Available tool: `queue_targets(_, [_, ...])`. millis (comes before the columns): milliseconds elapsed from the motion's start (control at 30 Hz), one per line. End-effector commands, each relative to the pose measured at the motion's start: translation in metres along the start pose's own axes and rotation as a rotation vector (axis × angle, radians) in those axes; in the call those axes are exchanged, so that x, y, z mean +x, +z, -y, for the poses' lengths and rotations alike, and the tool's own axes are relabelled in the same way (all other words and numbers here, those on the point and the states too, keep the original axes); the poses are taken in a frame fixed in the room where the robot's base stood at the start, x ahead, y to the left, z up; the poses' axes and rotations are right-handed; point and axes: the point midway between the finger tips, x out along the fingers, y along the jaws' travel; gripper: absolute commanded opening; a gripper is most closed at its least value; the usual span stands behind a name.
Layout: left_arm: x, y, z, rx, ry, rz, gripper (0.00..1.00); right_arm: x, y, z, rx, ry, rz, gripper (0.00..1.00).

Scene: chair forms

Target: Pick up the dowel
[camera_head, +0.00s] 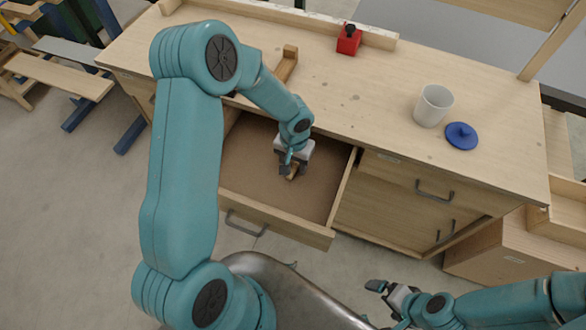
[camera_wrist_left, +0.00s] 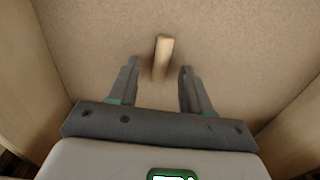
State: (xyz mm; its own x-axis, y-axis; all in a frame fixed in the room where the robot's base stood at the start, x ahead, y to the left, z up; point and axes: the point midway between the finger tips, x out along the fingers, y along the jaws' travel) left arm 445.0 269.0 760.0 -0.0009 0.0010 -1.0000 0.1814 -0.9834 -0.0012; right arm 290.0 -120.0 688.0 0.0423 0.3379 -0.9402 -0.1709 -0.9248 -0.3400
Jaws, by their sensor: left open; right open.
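The dowel (camera_wrist_left: 163,52) is a short pale wooden stick in the open drawer (camera_head: 275,226). In the left wrist view it lies between and just beyond the two finger tips of my left gripper (camera_wrist_left: 159,68), with clear gaps on both sides. In the head view my left gripper (camera_head: 291,168) reaches down into the drawer and partly hides the dowel (camera_head: 294,174). The left gripper is open and not holding it. My right gripper (camera_head: 378,292) is open and empty, low at the right, away from the drawer.
The drawer floor around the dowel is bare; its walls stand on both sides. Closed drawers (camera_head: 405,195) lie right of the open one.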

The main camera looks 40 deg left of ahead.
Motion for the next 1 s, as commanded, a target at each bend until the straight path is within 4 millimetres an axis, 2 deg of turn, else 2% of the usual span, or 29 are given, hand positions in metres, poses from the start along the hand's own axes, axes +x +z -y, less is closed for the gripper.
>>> queue_targets(100, [0.011, 0.000, 0.001, -0.001, 0.001, 0.000, 0.49, 0.000, 0.000, 0.000, 0.000, 0.000, 0.000, 1.00])
queue_targets(333, [0.013, 0.000, 0.000, -0.001, 0.000, -0.001, 0.49, 0.000, 0.000, 0.000, 0.000, 0.000, 0.000, 1.00])
queue_targets(400, [0.013, 0.000, 0.000, -0.001, 0.000, -0.001, 0.26, 0.000, 0.000, 0.000, 0.000, 0.000, 0.000, 1.00])
queue_targets(467, [0.012, 0.000, 0.000, -0.001, 0.000, -0.001, 0.07, 0.000, 0.000, 0.000, 0.000, 0.000, 0.000, 1.00])
queue_targets(500, [0.012, 0.000, 0.000, -0.001, 0.000, -0.001, 0.00, 0.000, 0.000, 0.000, 0.000, 0.000, 0.000, 1.00])
queue_targets(833, [0.011, 0.000, 0.001, -0.001, 0.000, -0.002, 0.00, 0.000, 0.000, 0.000, 0.000, 0.000, 0.000, 1.00])
queue_targets(1000, [-0.002, -0.001, 0.001, -0.002, -0.001, -0.004, 0.00, -0.001, 0.000, 0.000, 0.000, 0.000, 0.000, 1.00])
